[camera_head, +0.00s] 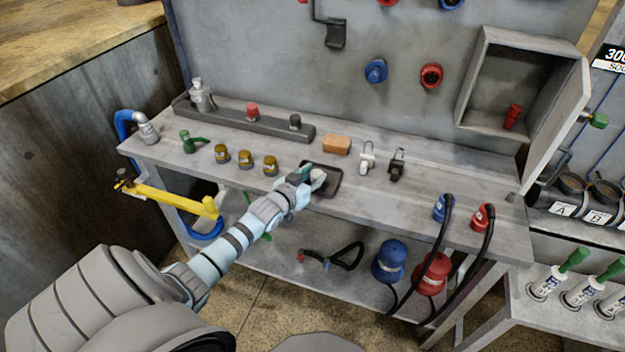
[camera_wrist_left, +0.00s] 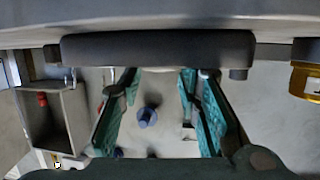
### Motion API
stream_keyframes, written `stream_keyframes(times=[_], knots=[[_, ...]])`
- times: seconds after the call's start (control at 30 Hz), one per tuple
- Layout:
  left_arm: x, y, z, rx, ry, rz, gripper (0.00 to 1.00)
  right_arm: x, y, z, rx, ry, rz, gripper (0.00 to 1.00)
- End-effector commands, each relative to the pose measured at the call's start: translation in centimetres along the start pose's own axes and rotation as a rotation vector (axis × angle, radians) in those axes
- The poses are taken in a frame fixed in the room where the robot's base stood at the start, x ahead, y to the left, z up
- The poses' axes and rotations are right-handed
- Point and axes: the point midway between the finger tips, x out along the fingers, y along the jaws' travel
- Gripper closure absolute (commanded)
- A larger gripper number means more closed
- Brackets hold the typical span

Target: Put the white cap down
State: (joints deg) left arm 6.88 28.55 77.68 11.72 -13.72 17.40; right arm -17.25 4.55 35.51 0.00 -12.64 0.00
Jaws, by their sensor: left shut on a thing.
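The white cap (camera_head: 318,174) is a small pale shape between the fingertips of my left gripper (camera_head: 312,179) in the head view, mostly hidden by the fingers. The gripper is shut on it over the small black tray (camera_head: 331,190) near the bench's front edge. I cannot tell whether the cap touches the tray. In the left wrist view, the teal fingers of my left gripper (camera_wrist_left: 160,76) stand apart, with a pale strip between their tips and a dark bar just beyond. My right gripper is not in view.
On the bench (camera_head: 420,200), an orange-brown block (camera_head: 336,145) and white (camera_head: 366,158) and black (camera_head: 397,165) fittings stand behind the tray. Several brass-coloured caps (camera_head: 245,159) are to its left. Blue (camera_head: 442,207) and red (camera_head: 481,217) plugs are at the right.

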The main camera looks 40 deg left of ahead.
Motion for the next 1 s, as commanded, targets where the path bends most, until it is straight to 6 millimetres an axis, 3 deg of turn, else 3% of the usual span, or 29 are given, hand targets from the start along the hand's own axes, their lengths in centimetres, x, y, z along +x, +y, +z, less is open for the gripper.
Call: stream_keyframes(times=[0.3, 0.33, 0.43, 0.8, 1.0], knots=[[0.1, 0.0, 0.2, 0.000, 0.002, 0.000, 0.83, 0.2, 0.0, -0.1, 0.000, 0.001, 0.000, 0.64], [0.1, 0.0, 0.2, 0.000, 0.002, 0.000, 0.66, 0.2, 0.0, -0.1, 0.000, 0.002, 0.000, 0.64], [0.1, 0.0, 0.1, 0.000, 0.002, 0.001, 0.50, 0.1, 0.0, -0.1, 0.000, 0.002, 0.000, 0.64], [-0.1, 0.0, -0.2, 0.001, 0.001, 0.000, 0.49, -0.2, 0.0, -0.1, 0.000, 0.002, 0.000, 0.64], [-3.2, 0.0, -0.5, 0.004, -0.002, 0.001, 0.49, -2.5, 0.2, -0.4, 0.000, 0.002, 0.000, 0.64]])
